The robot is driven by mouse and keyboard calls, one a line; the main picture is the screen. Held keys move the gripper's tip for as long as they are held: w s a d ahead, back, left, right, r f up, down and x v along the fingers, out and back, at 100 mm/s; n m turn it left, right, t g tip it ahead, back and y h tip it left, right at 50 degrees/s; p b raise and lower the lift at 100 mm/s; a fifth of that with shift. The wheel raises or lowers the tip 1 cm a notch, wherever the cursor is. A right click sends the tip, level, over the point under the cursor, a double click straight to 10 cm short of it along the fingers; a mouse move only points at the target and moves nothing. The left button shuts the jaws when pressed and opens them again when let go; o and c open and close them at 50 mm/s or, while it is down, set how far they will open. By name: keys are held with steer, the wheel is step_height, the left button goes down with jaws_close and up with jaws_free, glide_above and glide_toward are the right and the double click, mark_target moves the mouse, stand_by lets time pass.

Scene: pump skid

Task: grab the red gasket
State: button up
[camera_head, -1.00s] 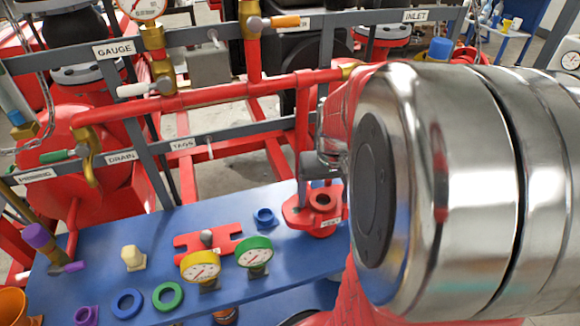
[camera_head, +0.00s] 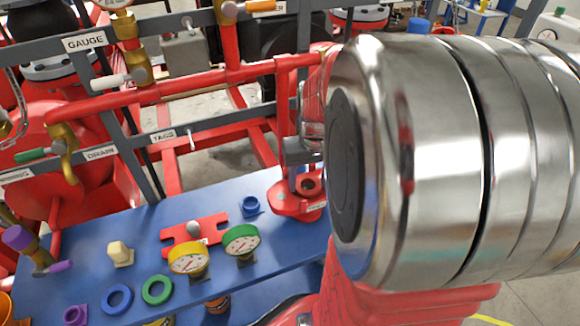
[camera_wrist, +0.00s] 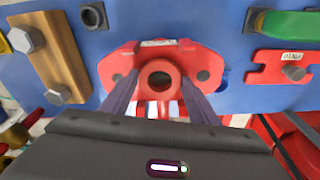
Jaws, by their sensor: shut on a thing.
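The red gasket (camera_wrist: 176,82) is a thick ring with a dark hole, in the middle of the wrist view. It sits at a red two-eared flange piece (camera_wrist: 206,66) on the blue bench. My gripper (camera_wrist: 158,92) is shut on the gasket, with one grey finger at each side of the ring. In the head view, the gasket (camera_head: 308,179) shows at the right of the bench, over the flange piece (camera_head: 288,204). My gripper (camera_head: 294,176) reaches it from above, mostly hidden behind my arm. I cannot tell whether the gasket touches the flange piece.
The blue bench (camera_head: 150,222) holds a yellow gauge (camera_head: 188,258), a green gauge (camera_head: 241,241), a blue ring (camera_head: 117,299), a green ring (camera_head: 157,290) and a red notched plate (camera_head: 178,235). Red pipes (camera_head: 180,88) and a grey frame stand behind.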

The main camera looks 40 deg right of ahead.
mark_target(309, 186)
steer(key=shift+c, duration=0.5)
step_height(309, 186, up, 10)
stand_by(0.4)
steer(key=shift+s+f, duration=0.1)
stand_by(0.5)
